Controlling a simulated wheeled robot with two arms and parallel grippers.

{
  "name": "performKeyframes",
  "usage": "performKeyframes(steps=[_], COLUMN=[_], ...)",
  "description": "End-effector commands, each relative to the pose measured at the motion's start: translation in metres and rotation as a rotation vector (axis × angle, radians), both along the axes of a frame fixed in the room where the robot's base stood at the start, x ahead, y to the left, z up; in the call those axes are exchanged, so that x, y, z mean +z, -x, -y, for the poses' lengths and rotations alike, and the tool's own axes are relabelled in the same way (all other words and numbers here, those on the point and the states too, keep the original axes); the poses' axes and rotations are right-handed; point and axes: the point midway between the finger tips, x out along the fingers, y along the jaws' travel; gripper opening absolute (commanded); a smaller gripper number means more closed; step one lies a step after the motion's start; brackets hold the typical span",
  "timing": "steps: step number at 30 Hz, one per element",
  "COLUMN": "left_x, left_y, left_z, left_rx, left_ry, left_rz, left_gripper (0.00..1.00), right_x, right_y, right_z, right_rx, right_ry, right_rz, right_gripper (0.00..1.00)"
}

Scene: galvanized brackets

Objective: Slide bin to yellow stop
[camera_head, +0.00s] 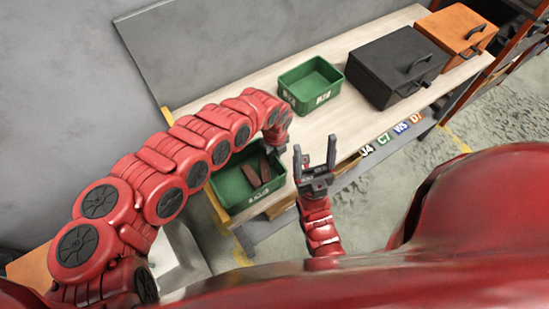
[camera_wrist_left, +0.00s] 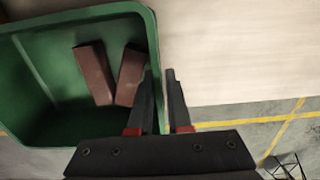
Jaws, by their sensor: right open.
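A green bin (camera_head: 228,198) holding brown bars (camera_head: 264,168) stands at the left front of the wooden bench. It fills the left of the left wrist view (camera_wrist_left: 25,75). My left gripper (camera_wrist_left: 160,72) has one finger inside and one outside the bin's right wall, with only a narrow gap, and looks shut on it. In the head view its fingers are largely hidden by the arm. My right gripper (camera_head: 315,150) is open and empty, fingers up, in front of the bench. A small yellow strip (camera_head: 167,116) shows at the bench's back left; I cannot tell whether it is the stop.
A second, seemingly empty green bin (camera_head: 311,99) stands behind on the bench (camera_head: 352,130). A black case (camera_head: 394,90) and an orange case (camera_head: 462,27) stand further right. Labels line the bench's front edge. Bare bench lies between the second bin and the front edge.

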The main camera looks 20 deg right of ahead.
Motion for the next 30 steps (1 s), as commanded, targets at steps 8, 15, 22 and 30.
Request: performKeyframes(steps=[8, 15, 22, 30], left_x=[-0.018, -0.018, -0.018, -0.018], left_y=[0.000, 0.000, 0.000, 0.000], left_z=[0.000, -0.001, -0.001, -0.001], left_rx=[0.000, 0.001, 0.001, 0.001], left_ry=[0.000, -0.002, -0.001, -0.001], left_rz=[0.001, 0.002, 0.001, 0.001], left_gripper=[0.16, 0.16, 0.00, 0.00], right_x=[0.002, 0.002, 0.002, 0.002], right_y=[0.000, 0.000, 0.000, 0.000], right_z=[0.000, 0.000, 0.000, 0.000], right_rx=[0.000, 0.000, 0.000, 0.000], right_ry=[0.000, 0.000, 0.000, 0.000], right_rz=[0.000, 0.000, 0.000, 0.000], right_gripper=[0.72, 0.72, 0.72, 0.72])
